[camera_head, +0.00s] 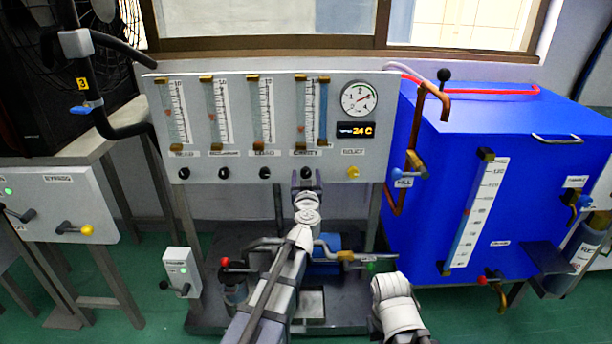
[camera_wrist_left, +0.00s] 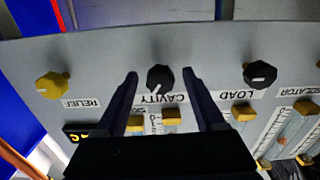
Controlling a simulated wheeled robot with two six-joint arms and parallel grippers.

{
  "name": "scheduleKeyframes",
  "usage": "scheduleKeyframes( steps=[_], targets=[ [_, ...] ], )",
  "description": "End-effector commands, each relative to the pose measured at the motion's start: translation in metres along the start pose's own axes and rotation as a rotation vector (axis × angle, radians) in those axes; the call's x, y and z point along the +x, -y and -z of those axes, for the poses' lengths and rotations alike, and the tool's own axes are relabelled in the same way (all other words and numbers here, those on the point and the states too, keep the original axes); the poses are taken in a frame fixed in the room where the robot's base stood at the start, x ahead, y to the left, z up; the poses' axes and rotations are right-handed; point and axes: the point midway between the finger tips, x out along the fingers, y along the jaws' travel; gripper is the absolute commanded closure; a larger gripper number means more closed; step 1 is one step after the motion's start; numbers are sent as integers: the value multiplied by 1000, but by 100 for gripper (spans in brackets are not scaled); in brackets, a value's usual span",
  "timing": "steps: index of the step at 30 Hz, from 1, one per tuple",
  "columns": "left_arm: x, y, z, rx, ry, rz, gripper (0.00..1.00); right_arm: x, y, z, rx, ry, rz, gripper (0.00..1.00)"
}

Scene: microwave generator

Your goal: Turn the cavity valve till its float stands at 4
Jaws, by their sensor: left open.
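The cavity valve is a black knob with a white pointer line (camera_wrist_left: 160,78) above the CAVITY label in the upside-down left wrist view. My left gripper (camera_wrist_left: 160,74) is open, with one finger on each side of the knob and a gap on both sides. In the head view my left gripper (camera_head: 306,178) is at the panel's lower edge and partly covers the knob. The cavity flowmeter (camera_head: 307,105) stands above it, with a small red float (camera_head: 301,128) low in its tube. The float's exact reading is too small to tell.
Other black knobs, such as the load knob (camera_wrist_left: 260,75), sit in the same row, and the yellow relief knob (camera_wrist_left: 52,85) is at the other side. A pressure gauge (camera_head: 358,98) is at the panel's upper right. A blue tank (camera_head: 440,150) stands to the right.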

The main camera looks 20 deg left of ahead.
Motion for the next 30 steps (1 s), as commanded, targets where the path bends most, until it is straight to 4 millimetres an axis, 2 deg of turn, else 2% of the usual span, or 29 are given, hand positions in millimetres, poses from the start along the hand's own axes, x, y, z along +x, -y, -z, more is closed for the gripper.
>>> scheduleKeyframes(
  steps=[3, 10, 27, 29, 30],
  targets=[
    [9, 0, 0, 0, 0, -1, 29, 0, 0, 0, 0, 0, 0, 100],
    [8, 0, 0, 0, 0, -1, 30, 0, 0, 0, 0, 0, 0, 100],
    [8, 0, 0, 0, 0, 0, 94, 0, 0, 0, 0, 0, 0, 100],
    [8, 0, 0, 0, 0, 0, 100, 0, 0, 0, 0, 0, 0, 100],
    [8, 0, 0, 0, 0, 0, 100, 0, 0, 0, 0, 0, 0, 100]
  ],
)
